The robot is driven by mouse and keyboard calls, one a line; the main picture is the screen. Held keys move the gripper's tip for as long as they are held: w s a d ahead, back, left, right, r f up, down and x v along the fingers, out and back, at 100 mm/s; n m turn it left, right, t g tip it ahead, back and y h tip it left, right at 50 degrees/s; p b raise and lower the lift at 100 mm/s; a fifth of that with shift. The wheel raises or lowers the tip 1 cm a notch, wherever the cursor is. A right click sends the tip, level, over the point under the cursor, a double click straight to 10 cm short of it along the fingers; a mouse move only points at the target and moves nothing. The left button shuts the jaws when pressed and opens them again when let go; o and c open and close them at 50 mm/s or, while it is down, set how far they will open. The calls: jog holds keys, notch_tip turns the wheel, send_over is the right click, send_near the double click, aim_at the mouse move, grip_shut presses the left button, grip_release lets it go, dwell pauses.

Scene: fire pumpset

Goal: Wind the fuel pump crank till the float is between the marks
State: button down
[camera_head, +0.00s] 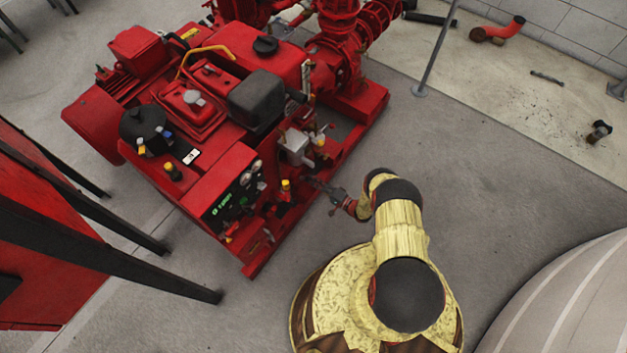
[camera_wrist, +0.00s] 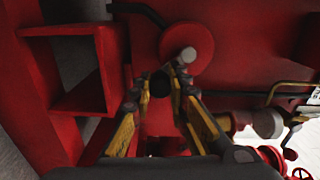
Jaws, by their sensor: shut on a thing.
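In the wrist view, a round red disc (camera_wrist: 200,38) with a pale grey stub is on the red side of the pumpset. A dark rounded knob (camera_wrist: 161,83), which looks like the crank's handle, sits just below the stub. My gripper (camera_wrist: 160,78) has its yellow and black fingers on either side of this knob and is shut on it. In the head view, my gripper (camera_head: 325,187) reaches the near right side of the red pumpset (camera_head: 215,180); the crank is too small to tell there. I cannot make out the float or its marks.
A red square-edged box frame (camera_wrist: 103,70) is left of my fingers, and a brass-coloured fitting (camera_wrist: 268,123) and pipes are to the right. A control panel (camera_head: 238,195) is left of my gripper. Grey floor (camera_head: 500,190) is clear on the right; a large pale rounded body (camera_head: 570,300) stands lower right.

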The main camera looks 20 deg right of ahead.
jog(key=shift+s+a+f+m, duration=0.1)
jog(key=shift+a+f+m, duration=0.1)
jog(key=shift+m, duration=0.5)
jog(key=c, duration=1.7)
grip_release()
jog(key=shift+s+d, duration=0.1)
jog(key=v, duration=1.1)
jog(key=shift+s+d, duration=0.2)
jog(key=shift+s, duration=0.15)
